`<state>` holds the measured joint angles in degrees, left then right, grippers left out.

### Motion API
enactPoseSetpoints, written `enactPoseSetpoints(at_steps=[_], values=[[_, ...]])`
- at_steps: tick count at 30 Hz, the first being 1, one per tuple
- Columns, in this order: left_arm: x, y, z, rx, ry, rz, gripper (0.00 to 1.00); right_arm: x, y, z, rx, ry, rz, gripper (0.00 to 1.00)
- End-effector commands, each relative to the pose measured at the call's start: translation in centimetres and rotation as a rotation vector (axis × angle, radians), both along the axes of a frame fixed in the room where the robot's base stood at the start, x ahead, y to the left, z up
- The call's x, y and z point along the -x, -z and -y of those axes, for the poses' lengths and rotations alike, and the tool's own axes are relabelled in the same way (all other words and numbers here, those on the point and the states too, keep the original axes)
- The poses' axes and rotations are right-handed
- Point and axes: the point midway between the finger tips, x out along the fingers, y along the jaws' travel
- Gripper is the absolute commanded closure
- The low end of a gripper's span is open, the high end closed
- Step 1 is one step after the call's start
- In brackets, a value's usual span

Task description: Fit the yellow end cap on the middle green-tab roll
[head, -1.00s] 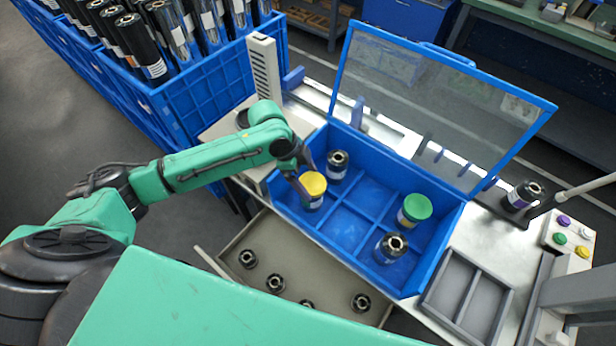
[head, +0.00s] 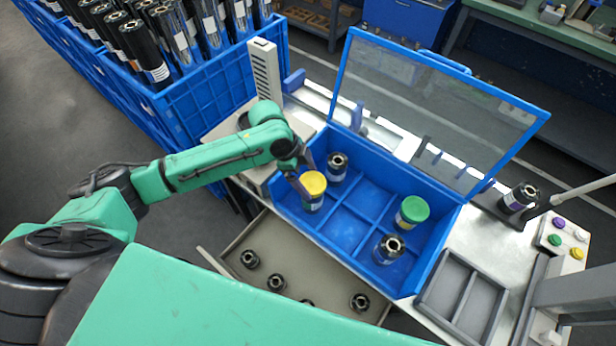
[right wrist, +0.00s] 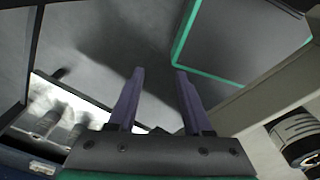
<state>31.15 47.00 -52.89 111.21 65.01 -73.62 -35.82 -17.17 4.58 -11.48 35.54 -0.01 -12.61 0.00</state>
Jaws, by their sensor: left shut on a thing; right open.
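The yellow end cap (head: 313,184) sits at the top of a roll (head: 313,203) near the left end of the blue bin (head: 402,284). My left gripper (head: 303,183) is shut on the yellow end cap, at its left side. Whether the cap is fully seated cannot be told. A green cap (head: 414,208) tops another roll at the right of the bin. Two open-ended rolls, one at the back left (head: 337,167) and one at the front right (head: 388,250), stand in it too. Tab colours are too small to tell. In the right wrist view my right gripper (right wrist: 158,72) is open and empty.
The bin's clear lid (head: 440,110) stands raised behind it. An open grey drawer (head: 310,270) with several short black rolls lies in front. A grey two-part tray (head: 462,297), a standing roll (head: 519,200) and a button box (head: 566,240) are at the right.

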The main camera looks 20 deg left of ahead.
Motion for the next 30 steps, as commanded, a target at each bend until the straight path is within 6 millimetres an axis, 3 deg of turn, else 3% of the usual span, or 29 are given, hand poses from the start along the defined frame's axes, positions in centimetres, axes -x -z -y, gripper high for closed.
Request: enactPoseSetpoints(at_steps=[30], values=[[0.05,0.1,0.14,0.001,0.0,0.0,0.7,0.0,-0.68,-0.05,-0.001,0.001,0.0,0.5]])
